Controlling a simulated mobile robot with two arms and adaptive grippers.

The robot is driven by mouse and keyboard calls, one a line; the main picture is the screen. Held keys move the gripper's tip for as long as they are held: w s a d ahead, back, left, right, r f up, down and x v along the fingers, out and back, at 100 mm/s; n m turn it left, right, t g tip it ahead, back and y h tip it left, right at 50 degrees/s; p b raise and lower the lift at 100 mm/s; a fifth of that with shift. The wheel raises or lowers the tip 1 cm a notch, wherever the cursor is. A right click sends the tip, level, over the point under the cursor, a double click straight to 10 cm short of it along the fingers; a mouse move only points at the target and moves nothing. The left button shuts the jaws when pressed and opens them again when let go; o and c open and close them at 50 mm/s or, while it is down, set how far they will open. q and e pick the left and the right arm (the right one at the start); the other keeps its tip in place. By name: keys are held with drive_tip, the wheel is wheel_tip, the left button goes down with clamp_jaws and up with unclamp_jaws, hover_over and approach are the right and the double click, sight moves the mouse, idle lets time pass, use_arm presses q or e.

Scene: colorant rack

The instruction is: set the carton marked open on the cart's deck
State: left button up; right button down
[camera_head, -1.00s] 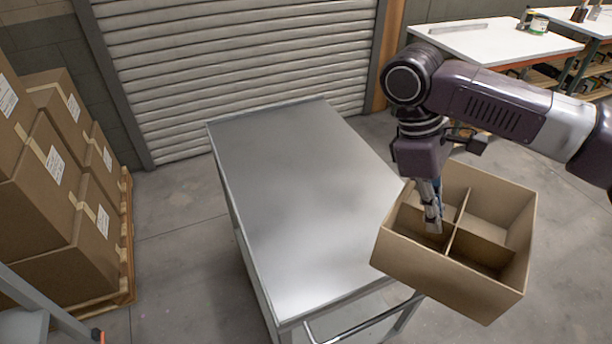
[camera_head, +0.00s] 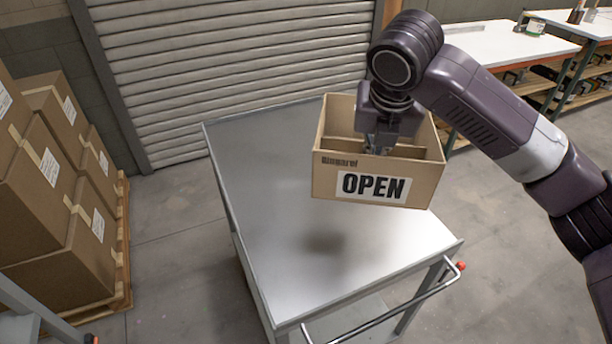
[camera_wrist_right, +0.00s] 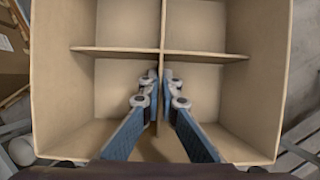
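The open-topped cardboard carton (camera_head: 333,176) has a white label reading OPEN on its front face and hangs over the cart's right part. Cross dividers (camera_wrist_right: 205,55) split its empty inside in the right wrist view. My right gripper (camera_head: 378,146) reaches into it from above; in the wrist view its fingers (camera_wrist_right: 161,90) are shut on the divider between them. The cart's bare metal deck (camera_head: 270,215) is below; a dark shadow lies on it, apart from the carton. My left gripper is not in view.
Stacked cardboard boxes (camera_head: 65,190) stand on a pallet at the left. A shutter door (camera_head: 220,70) is behind the cart. The cart's push handle (camera_head: 400,305) is at the near right. White-topped benches (camera_head: 490,45) stand at the back right. The deck's left and near parts are clear.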

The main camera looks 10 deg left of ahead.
drive_tip(key=shift+w+a+r+n+y, duration=0.25)
drive_tip(key=shift+a+n, duration=0.2)
drive_tip(key=shift+n, duration=0.35)
drive_tip(key=shift+w+f, duration=0.1)
drive_tip(key=shift+f, duration=0.05)
drive_tip(key=p, duration=0.3)
hover_over(354, 235)
drive_tip(key=shift+n, duration=0.3)
wheel_tip(354, 235, down, 20)
drive_tip(key=shift+r, duration=0.15)
drive_tip(key=c, duration=2.2)
unclamp_jaws()
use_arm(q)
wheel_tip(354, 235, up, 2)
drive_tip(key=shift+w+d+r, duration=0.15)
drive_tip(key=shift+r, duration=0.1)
use_arm(e)
drive_tip(key=shift+o, duration=0.2)
use_arm(q)
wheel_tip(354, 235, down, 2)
drive_tip(key=shift+b, duration=1.2)
use_arm(e)
drive_tip(key=v, duration=1.2)
drive_tip(key=shift+d, duration=0.1)
